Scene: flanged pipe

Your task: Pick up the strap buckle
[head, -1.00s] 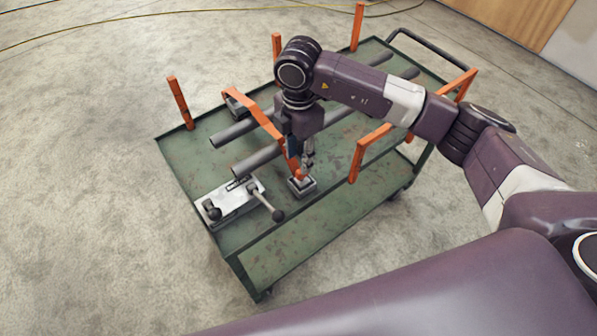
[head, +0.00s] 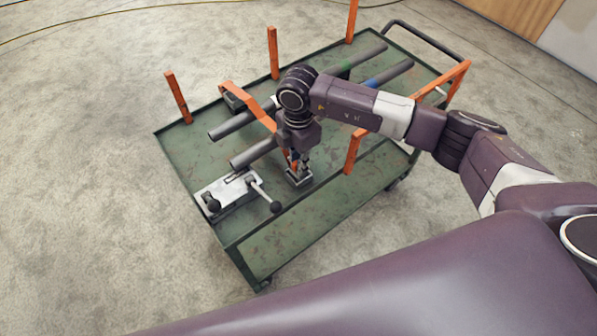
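The strap buckle (head: 299,180) appears to be the small dark and grey metal block at the near end of the orange strap (head: 252,104), on the green cart. My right gripper (head: 298,168) points down right at the block, and its fingertips overlap it in the head view. I cannot tell whether the fingers touch it or are closed on it, as the wrist and fingers hide part of it. The strap runs over two grey pipes (head: 228,124) to a dark bracket on the far left side. My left gripper is not in view.
A metal clamp plate (head: 230,192) with black-knobbed levers sits left of the block, at the cart's near left corner. Orange posts (head: 178,97) stand along the far side and orange rails on the right. The green cart deck (head: 192,150) is clear at the left.

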